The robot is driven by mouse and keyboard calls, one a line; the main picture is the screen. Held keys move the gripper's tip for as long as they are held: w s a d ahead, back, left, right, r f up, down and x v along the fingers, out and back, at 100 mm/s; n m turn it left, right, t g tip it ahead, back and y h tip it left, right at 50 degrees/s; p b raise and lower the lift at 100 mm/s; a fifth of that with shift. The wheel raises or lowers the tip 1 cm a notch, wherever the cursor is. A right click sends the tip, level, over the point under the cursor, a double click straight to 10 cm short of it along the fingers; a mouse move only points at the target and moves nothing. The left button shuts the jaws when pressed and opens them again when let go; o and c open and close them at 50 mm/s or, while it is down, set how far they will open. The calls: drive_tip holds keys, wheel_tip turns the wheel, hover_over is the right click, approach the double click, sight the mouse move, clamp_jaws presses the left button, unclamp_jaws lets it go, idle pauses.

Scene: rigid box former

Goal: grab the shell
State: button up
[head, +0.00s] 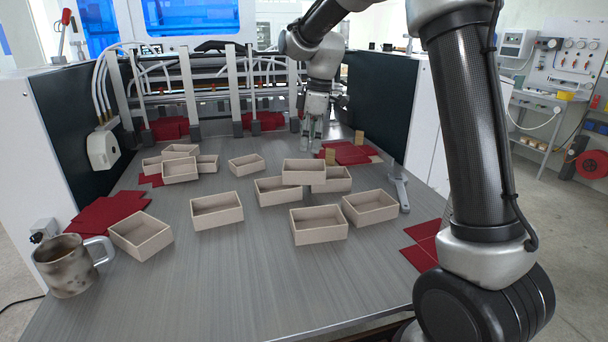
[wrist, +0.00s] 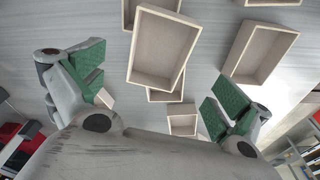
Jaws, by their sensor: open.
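Several beige open-topped box shells lie on the grey table. In the head view one shell (head: 303,177) near the middle overlaps another shell (head: 335,184) and seems to rest on it. Other shells stand nearer, such as the front one (head: 320,234) and the right one (head: 371,213). My gripper (head: 312,148) points down beyond the middle shells. In the wrist view my gripper (wrist: 158,92) is open and empty, its green-padded fingers wide apart. A large tilted shell (wrist: 160,50) lies ahead between them, partly covering another; the exact gap cannot be told.
Red sheets (head: 108,212) lie at the left, with more (head: 345,152) by my gripper. Small tan blocks (head: 330,156) stand there. A stained mug (head: 67,266) is at the front left, a grey tool (head: 399,187) at right. The front middle of the table is clear.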

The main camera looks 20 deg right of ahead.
sight(304, 165)
drive_tip(key=f, duration=0.5)
drive_tip(key=a+f, duration=0.1)
drive_tip(key=f, duration=0.1)
drive_tip(key=shift+w+a+f, duration=0.1)
drive_tip(key=shift+w+f, duration=0.2)
drive_tip(key=c, duration=1.1)
